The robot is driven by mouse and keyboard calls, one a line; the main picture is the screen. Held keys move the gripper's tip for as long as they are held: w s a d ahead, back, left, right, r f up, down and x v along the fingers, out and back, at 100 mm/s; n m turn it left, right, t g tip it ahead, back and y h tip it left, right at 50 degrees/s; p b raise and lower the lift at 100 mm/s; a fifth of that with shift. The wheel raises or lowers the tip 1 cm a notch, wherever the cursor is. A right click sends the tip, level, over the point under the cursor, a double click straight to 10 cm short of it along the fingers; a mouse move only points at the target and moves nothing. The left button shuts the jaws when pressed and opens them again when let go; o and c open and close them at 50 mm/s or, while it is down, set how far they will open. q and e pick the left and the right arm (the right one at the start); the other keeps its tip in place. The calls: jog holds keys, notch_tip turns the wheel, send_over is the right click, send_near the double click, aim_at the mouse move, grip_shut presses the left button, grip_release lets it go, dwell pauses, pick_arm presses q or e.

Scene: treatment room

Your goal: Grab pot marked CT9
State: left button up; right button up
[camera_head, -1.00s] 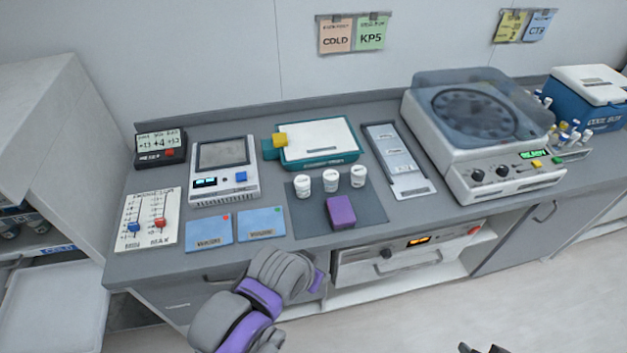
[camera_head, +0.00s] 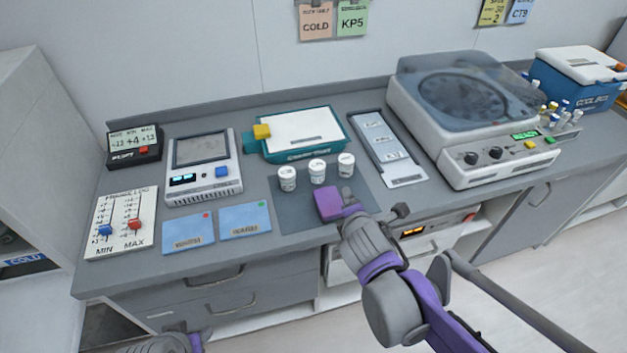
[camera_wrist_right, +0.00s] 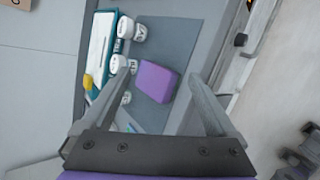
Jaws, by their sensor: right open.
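Three white lidded pots stand in a row on the dark mat (camera_head: 295,218): a left pot (camera_head: 287,178), a middle pot (camera_head: 317,170) and a right pot (camera_head: 346,164). Their markings are too small to read.
A teal tray-like device (camera_head: 300,135) stands behind the pots. A grey slotted panel (camera_head: 388,150) and a lidded centrifuge (camera_head: 465,115) are to the right. Blue cards (camera_head: 245,220) lie left of the mat. A wall note (camera_head: 519,11) reads CT9.

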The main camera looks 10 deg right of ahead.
aim_at(318, 169)
jog(key=w+a+n+t+b, duration=0.1)
jog(key=w+n, duration=0.2)
jog(key=n, duration=0.1)
jog(key=w+a+n+t, duration=0.1)
jog(key=w+a+n, duration=0.1)
jog(key=w+n, duration=0.1)
jog(key=w+a+n+y+b, duration=0.1)
jog(key=w+n, duration=0.1)
jog(key=n, duration=0.4)
jog(key=shift+w+a+f+t+b, duration=0.2)
jog(key=shift+w+f+t+b, duration=0.1)
jog(key=shift+w+t+b, duration=0.1)
jog(key=shift+w+a+n, duration=0.2)
jog(key=shift+w+n, duration=0.15)
jog(key=shift+n, duration=0.55)
jog(key=x, duration=0.5)
jog(key=shift+w+a+r, duration=0.1)
jog(key=shift+w+r, duration=0.05)
jog(key=shift+w, duration=0.1)
jog(key=shift+b+x, duration=0.3)
jog(key=shift+x, duration=2.55)
pick_arm(q)
jog(key=f, duration=0.2)
jog(key=s+f, duration=0.1)
jog(key=f, duration=0.1)
jog(key=shift+a+f, duration=0.15)
jog(key=shift+f, duration=0.2)
pick_arm(e)
jog(key=shift+r, duration=0.1)
jog(key=shift+c, duration=0.3)
